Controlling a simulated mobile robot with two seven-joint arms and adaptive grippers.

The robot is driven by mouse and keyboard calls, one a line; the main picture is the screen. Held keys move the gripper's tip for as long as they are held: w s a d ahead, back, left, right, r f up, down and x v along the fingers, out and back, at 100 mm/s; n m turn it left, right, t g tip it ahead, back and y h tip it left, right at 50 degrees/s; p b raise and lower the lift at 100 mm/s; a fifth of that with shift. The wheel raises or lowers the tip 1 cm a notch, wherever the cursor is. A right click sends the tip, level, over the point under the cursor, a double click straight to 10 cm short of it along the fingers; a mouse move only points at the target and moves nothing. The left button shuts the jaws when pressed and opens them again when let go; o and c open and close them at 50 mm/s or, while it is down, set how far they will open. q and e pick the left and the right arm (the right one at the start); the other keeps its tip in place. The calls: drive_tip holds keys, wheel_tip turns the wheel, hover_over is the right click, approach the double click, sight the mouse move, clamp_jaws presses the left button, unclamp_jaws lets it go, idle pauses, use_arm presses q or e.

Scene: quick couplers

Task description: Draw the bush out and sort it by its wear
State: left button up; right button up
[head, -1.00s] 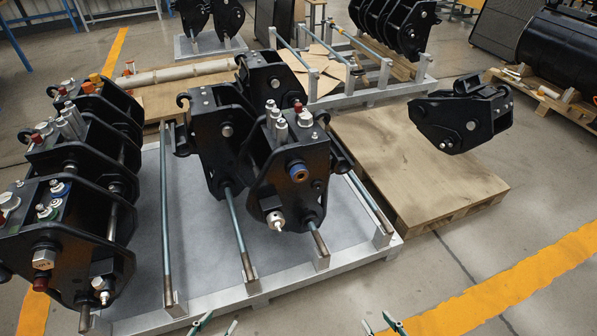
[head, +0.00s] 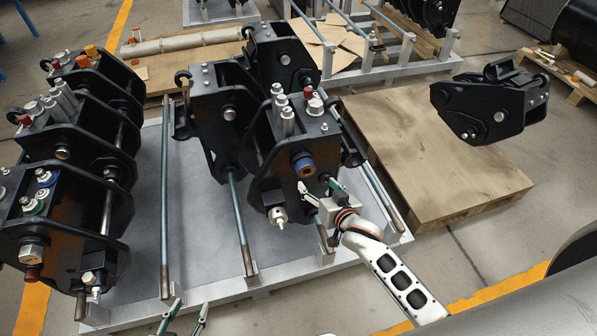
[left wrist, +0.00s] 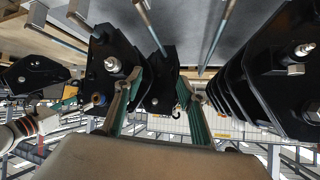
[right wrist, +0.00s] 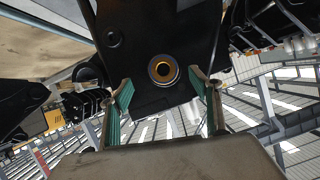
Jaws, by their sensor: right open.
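The bush (head: 303,164), a dark core in a blue and orange-brown ring, sits in the front plate of the middle black coupler (head: 275,185). In the right wrist view the bush (right wrist: 163,70) is seen face-on, with an orange-lit ring around a dark hole. My right gripper (head: 321,189) is open just below and right of the bush in the head view; its fingers stand either side of the bush in its wrist view, with no contact visible. My left gripper (head: 191,304) is open and empty at the bottom edge. The bush (left wrist: 97,99) also shows small in the left wrist view.
A row of black couplers (head: 65,215) stands left on the grey pallet frame (head: 205,277). Upright fittings (head: 287,120) and a pale plug (head: 277,214) flank the bush. Rods cross the frame. A wooden pallet (head: 430,165) and another coupler (head: 487,105) are at right.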

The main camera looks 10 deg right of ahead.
sight(307, 172)
drive_tip(key=x, duration=0.2)
drive_tip(key=b+x, duration=0.1)
drive_tip(key=x, duration=0.4)
drive_tip(key=shift+w+a+r+b, duration=0.15)
drive_tip(key=shift+r+b, duration=0.15)
drive_tip(key=shift+r, duration=0.05)
drive_tip(key=shift+w+f, duration=0.2)
drive_tip(key=shift+w, duration=0.45)
drive_tip(key=shift+w+a, duration=0.1)
drive_tip(key=shift+w, duration=0.15)
drive_tip(key=c, duration=1.3)
drive_tip(key=shift+s, duration=0.1)
drive_tip(key=shift+c, duration=0.2)
